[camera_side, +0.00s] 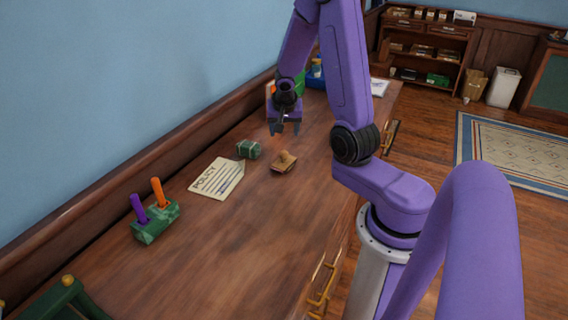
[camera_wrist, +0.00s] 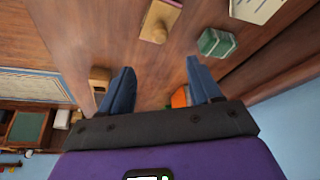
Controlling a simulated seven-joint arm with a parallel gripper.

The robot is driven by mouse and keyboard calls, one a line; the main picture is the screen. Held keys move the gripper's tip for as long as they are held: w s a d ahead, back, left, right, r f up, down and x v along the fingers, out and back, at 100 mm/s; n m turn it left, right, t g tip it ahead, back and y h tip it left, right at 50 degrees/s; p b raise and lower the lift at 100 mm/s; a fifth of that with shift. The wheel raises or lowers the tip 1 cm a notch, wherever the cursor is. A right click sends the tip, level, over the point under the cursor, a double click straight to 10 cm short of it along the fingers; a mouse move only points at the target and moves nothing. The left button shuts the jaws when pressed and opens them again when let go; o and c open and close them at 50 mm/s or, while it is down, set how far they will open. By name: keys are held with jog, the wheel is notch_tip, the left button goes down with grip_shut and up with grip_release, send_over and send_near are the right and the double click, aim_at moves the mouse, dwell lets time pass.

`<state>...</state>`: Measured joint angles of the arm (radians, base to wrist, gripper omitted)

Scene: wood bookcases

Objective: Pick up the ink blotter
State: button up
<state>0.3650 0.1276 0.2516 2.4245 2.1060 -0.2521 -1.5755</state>
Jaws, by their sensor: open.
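The ink blotter (camera_side: 284,161), a small tan wooden block with a round knob on top, sits on the wooden desktop. It also shows at the top of the wrist view (camera_wrist: 158,24), with its knob facing up. My gripper (camera_side: 284,129) is open and empty, above the desk and farther back than the blotter in the side view. In the wrist view the two blue fingers (camera_wrist: 159,74) are spread apart, with the blotter beyond their tips and nothing between them. The gripper does not touch the blotter.
A green box-like item (camera_side: 248,149) and a "POLICY" paper (camera_side: 217,178) lie left of the blotter. A green holder (camera_side: 155,222) has purple and orange sticks. Behind my gripper stand blue and green items (camera_side: 316,75).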

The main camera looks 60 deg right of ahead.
aim_at(284, 152)
jog(key=shift+x, duration=6.75)
jog(key=shift+s+a+f, duration=0.1)
jog(key=shift+a, duration=0.1)
grip_shut()
